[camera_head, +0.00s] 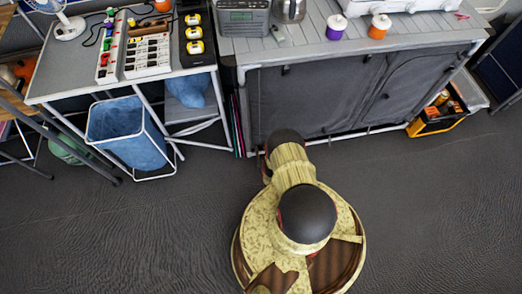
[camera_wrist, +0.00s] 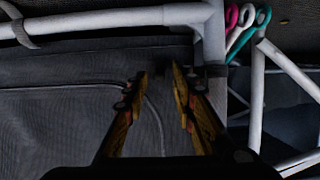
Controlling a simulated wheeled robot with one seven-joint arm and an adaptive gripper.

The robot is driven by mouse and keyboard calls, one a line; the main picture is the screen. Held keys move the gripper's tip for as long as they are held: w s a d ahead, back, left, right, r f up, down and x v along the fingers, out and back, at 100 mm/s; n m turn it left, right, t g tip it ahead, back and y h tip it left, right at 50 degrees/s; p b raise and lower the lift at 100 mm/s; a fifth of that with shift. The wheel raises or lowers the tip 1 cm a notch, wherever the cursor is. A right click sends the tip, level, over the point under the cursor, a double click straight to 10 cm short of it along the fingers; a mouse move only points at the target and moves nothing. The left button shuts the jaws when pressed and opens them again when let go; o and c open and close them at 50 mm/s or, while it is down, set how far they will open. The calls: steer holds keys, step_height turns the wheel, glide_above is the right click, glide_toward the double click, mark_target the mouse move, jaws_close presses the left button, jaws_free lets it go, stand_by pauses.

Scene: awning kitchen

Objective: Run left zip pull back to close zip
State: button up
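The grey fabric cabinet (camera_head: 300,105) stands under the slatted counter, with two front panels edged by seams. Small dark tabs show near the top of the left panel (camera_head: 285,70) and the right panel (camera_head: 367,57); I cannot be sure that these are the zip pulls. In the wrist view, the grey fabric (camera_wrist: 60,125) fills the left and middle, with a pale curved seam running down between my fingers. My gripper (camera_wrist: 160,72) is open, its fingertips apart, facing the fabric below the white tube. A small dark patch shows between the tips; I cannot tell what it is.
The white frame tube (camera_wrist: 120,18) crosses above my fingers and meets an upright on the right. Coloured loops (camera_wrist: 245,20) are beyond it. A blue bin (camera_head: 125,130) stands left of the cabinet, an orange-black toolbox (camera_head: 437,112) right. The floor (camera_head: 440,210) is clear.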

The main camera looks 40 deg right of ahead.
steer(key=shift+c, duration=1.2)
steer(key=c, duration=0.4)
jaws_close()
